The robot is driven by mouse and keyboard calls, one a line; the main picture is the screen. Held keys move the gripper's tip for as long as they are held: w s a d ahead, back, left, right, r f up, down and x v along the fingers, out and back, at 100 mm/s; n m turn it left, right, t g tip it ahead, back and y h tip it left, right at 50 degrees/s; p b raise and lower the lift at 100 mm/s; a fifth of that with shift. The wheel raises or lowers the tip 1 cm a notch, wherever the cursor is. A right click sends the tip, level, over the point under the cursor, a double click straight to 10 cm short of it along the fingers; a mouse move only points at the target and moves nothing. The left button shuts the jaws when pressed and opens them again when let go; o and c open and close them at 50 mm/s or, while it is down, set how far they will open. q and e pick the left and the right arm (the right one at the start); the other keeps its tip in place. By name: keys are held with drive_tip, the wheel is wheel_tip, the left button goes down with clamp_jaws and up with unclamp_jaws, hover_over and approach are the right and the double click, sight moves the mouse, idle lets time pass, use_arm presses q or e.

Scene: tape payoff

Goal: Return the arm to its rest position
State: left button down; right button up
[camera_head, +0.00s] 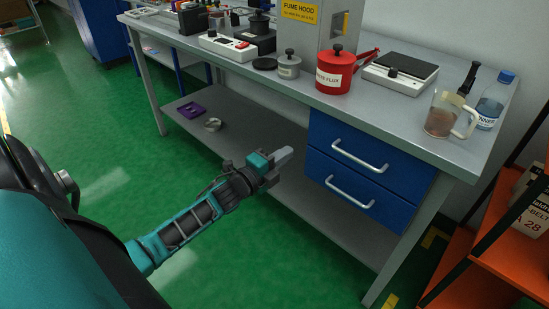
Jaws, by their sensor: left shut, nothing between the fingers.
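My left arm (172,238) comes in from the lower left and reaches toward the workbench. My left gripper (284,157) is shut and empty. In the picture it overlaps the bench's lower shelf, to the left of the blue drawers (357,166). I cannot tell its exact distance from the bench, but no contact shows. My right gripper is not in view.
The grey bench top (405,116) holds a red pot (336,72), a grey lidded pot (289,66), a scale (400,72), a beaker (440,114) and a bottle (494,99). An orange shelf rack (478,241) stands right. Green floor (270,255) is open in front.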

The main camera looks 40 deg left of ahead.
use_arm(q)
drive_tip(key=shift+s+a, duration=0.15)
drive_tip(key=shift+s, duration=1.3)
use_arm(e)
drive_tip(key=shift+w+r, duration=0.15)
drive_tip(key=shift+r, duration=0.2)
use_arm(q)
drive_tip(key=s+d+f+n+g+p, duration=0.1)
drive_tip(key=s+d+n+g+p, duration=0.6)
drive_tip(key=s+d+n, duration=0.9)
drive_tip(key=s+d+p, duration=0.1)
drive_tip(key=d+p, duration=0.1)
drive_tip(key=p, duration=0.1)
drive_tip(key=shift+d+h, duration=0.25)
drive_tip(key=shift+h, duration=0.05)
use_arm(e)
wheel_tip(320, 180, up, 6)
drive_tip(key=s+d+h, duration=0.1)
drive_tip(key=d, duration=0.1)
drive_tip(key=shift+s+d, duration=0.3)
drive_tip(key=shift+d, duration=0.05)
use_arm(q)
drive_tip(key=shift+s, duration=0.1)
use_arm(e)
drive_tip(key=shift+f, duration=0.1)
